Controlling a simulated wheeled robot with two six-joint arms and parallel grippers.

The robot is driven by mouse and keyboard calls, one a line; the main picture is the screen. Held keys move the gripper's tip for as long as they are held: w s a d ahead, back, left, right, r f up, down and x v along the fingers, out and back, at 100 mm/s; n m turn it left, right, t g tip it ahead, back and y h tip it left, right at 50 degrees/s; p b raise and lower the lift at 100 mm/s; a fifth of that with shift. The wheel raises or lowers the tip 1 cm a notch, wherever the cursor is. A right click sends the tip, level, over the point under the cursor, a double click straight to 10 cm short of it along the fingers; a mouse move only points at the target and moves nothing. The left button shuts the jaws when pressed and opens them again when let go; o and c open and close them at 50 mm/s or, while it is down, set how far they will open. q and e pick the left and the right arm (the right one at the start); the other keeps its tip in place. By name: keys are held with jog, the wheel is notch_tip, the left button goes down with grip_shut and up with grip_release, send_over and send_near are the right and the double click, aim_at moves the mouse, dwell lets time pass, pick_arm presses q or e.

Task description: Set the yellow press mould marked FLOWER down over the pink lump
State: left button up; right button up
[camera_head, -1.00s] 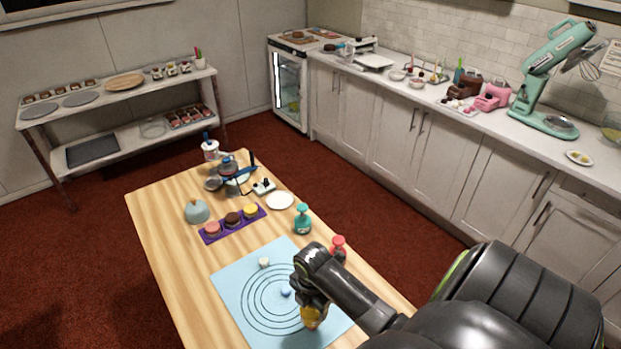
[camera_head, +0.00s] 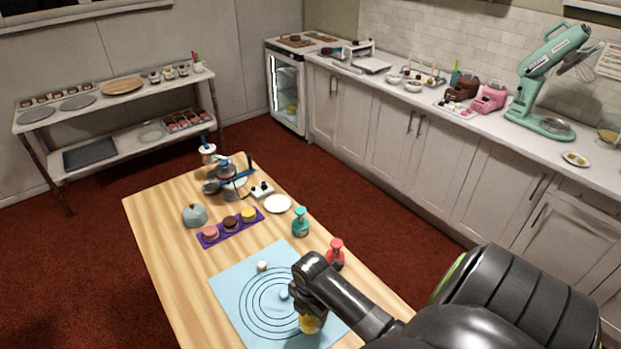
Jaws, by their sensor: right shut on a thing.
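A yellow press mould (camera_head: 310,324) is in my right gripper (camera_head: 308,312), which is shut on it. The gripper holds it over the right part of the light blue mat (camera_head: 236,290); its marking cannot be read. The gripper hides much of the mould and the mat under it. A pale blue lump (camera_head: 284,294) lies on the mat left of the gripper, and a whitish lump (camera_head: 262,266) lies near the mat's far edge. No pink lump shows; the gripper may hide it. My left gripper is out of view.
A red press mould (camera_head: 335,253) and a teal one (camera_head: 300,222) stand along the table's right side. A purple tray (camera_head: 243,226) with three round cakes, a white plate (camera_head: 278,204) and a grey-blue dome (camera_head: 195,215) are farther back. The table's left side (camera_head: 180,285) is clear.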

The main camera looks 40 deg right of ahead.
aim_at(311, 319)
jog(key=shift+f, duration=0.15)
jog(key=shift+f+b, duration=0.95)
jog(key=shift+f, duration=0.7)
jog(key=o, duration=1.5)
jog(key=shift+r+p, duration=1.15)
jog(key=shift+r, duration=2.35)
